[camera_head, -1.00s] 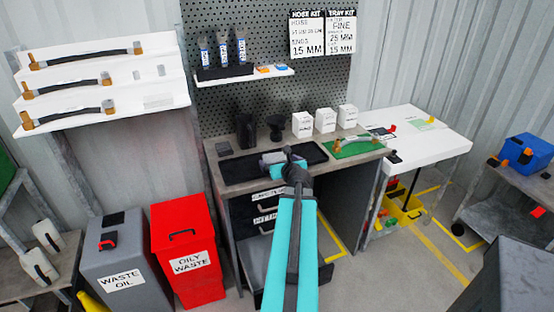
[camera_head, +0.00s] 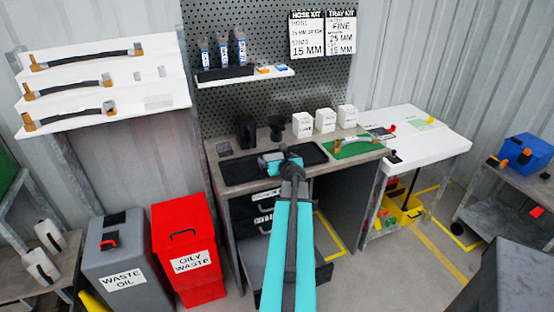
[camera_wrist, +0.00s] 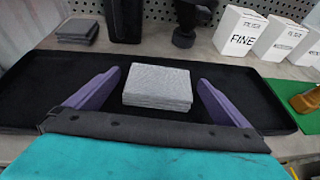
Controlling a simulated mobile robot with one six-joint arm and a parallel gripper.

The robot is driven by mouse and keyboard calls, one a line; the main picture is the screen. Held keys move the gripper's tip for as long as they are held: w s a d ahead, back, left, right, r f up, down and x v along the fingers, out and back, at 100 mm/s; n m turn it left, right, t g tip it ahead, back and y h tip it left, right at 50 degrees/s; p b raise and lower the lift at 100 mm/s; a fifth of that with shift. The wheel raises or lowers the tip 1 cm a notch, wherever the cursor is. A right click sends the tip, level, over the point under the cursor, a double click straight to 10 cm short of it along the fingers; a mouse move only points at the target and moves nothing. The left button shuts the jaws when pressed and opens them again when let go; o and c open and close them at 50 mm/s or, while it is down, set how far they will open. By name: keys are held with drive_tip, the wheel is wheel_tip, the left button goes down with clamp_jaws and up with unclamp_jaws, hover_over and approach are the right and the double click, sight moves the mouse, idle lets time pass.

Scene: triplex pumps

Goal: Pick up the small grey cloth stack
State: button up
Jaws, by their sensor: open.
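A light grey, squarish cloth stack (camera_wrist: 157,87) lies flat on a black tray (camera_wrist: 40,85) in the wrist view. My gripper (camera_wrist: 159,76) is open, with its purple fingers to the left and right of the stack in the picture and a gap on each side. How high the fingers are over the tray is hard to tell. In the head view my gripper (camera_head: 277,158) is over the tray (camera_head: 240,172) on the workbench, and the stack is too small and covered to make out clearly there.
A darker grey stack (camera_wrist: 77,30) lies on the bench behind the tray. Dark holders (camera_head: 246,130) and white boxes (camera_head: 303,124) stand along the back. A green mat (camera_head: 356,147) with a hose fitting is to the right. A drawer below is pulled out.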

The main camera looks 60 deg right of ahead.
idle(0.4)
drive_tip(key=c, duration=1.2)
drive_tip(key=shift+r, duration=0.1)
drive_tip(key=shift+r, duration=1.7)
drive_tip(key=s+b, duration=0.1)
drive_tip(key=s, duration=0.4)
drive_tip(key=s+r+b, duration=0.1)
drive_tip(key=s, duration=0.4)
drive_tip(key=s+b, duration=0.1)
drive_tip(key=s, duration=0.5)
drive_tip(key=shift+r+b, duration=0.2)
drive_tip(key=shift+b, duration=0.15)
